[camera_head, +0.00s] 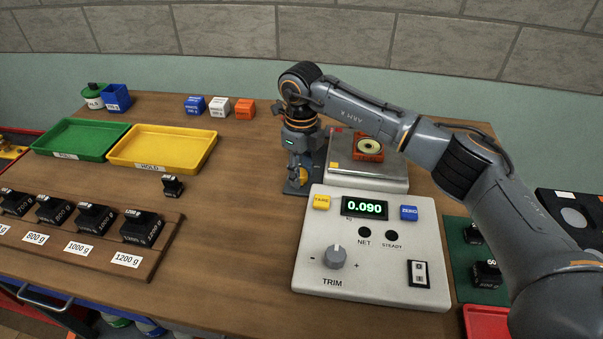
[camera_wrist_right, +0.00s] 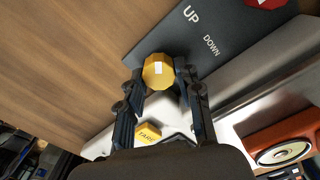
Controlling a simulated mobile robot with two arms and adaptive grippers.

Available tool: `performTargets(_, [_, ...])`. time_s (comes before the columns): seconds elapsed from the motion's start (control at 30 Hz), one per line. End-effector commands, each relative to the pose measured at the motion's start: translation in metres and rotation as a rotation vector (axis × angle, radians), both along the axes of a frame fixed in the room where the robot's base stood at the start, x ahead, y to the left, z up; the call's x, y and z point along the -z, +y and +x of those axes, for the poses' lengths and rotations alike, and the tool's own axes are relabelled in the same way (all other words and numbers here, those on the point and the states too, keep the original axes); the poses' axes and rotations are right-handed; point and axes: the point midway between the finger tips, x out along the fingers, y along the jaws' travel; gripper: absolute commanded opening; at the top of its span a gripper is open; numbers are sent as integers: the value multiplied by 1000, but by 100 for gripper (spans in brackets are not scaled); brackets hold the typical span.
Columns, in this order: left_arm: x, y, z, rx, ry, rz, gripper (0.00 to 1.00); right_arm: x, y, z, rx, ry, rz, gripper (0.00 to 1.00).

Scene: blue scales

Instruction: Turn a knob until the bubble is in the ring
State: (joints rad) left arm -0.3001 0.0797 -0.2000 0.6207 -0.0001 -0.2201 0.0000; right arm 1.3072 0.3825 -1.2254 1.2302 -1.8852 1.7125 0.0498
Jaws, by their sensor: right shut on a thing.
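The gold faceted knob (camera_wrist_right: 158,70) with a white mark stands by a dark plate (camera_wrist_right: 205,40) lettered UP and DOWN. It also shows in the head view (camera_head: 303,174). My right gripper (camera_wrist_right: 159,72) points down and is shut on this knob, one finger on each side; it is also in the head view (camera_head: 299,172). The bubble level is an orange block with a round yellow-green vial (camera_head: 369,147) on the scale's grey pan. Part of it shows in the wrist view (camera_wrist_right: 285,150). The bubble and ring are too small to tell apart. My left gripper is out of view.
The scale's control panel (camera_head: 325,270) stands in front, reading 0.090, with a yellow TARE button (camera_head: 321,202), a blue ZERO button (camera_head: 409,213) and a grey TRIM knob (camera_head: 335,257). Green (camera_head: 108,124) and yellow (camera_head: 205,133) trays and black weights lie left.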

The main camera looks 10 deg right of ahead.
Motion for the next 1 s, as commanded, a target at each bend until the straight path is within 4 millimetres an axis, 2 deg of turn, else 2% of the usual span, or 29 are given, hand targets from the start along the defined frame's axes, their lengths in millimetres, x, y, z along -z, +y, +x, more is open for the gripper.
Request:
performTargets(0.4, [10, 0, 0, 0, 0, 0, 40, 0, 1, 0, 269, -2, -1, 3])
performTargets(1.0, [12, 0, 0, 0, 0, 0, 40, 0, 1, -1, 346, -1, 0, 3])
